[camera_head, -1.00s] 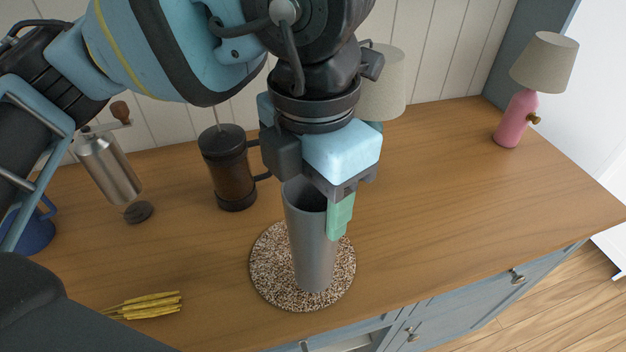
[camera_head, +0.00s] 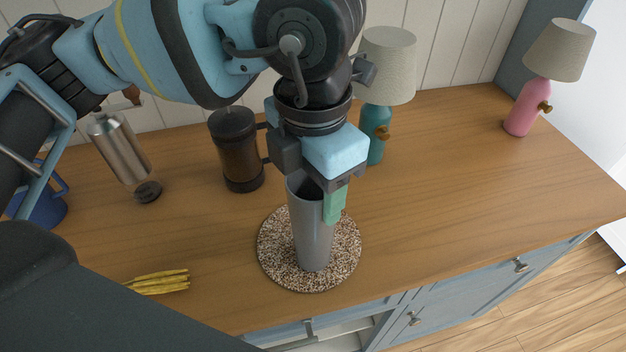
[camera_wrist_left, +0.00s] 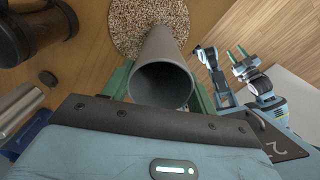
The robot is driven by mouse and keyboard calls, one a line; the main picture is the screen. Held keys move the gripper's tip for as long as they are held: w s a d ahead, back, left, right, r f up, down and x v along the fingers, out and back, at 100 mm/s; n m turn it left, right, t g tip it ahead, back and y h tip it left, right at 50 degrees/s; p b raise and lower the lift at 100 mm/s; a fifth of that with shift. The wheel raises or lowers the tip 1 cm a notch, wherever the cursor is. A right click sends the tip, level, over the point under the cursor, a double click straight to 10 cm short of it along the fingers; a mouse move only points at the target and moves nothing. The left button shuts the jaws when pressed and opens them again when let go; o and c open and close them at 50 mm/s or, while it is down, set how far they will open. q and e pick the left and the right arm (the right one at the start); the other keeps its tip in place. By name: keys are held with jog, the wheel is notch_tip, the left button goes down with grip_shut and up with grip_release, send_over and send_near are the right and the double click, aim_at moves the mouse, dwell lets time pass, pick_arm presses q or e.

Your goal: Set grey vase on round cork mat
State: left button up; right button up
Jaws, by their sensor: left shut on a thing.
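The tall grey vase (camera_head: 311,232) is upright, its mouth facing my left wrist camera (camera_wrist_left: 163,85). Its lower end is over the round speckled cork mat (camera_head: 275,268), near the middle; I cannot tell whether it touches. The mat also shows behind the vase in the wrist view (camera_wrist_left: 133,18). My left gripper (camera_head: 322,203) is shut on the vase's upper part, a green finger showing at its right side in the head view.
A dark French press (camera_head: 238,155) and metal grinder (camera_head: 119,150) stand left of the vase. A teal lamp (camera_head: 375,135) is behind, a pink lamp (camera_head: 525,108) far right. A yellow bundle (camera_head: 160,282) lies front left.

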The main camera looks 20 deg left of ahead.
pick_arm(q)
jog(key=shift+f, duration=0.2)
jog(key=o, duration=1.4)
jog(key=shift+r, duration=0.1)
notch_tip(320, 180, up, 12)
jog(key=shift+p, duration=0.35)
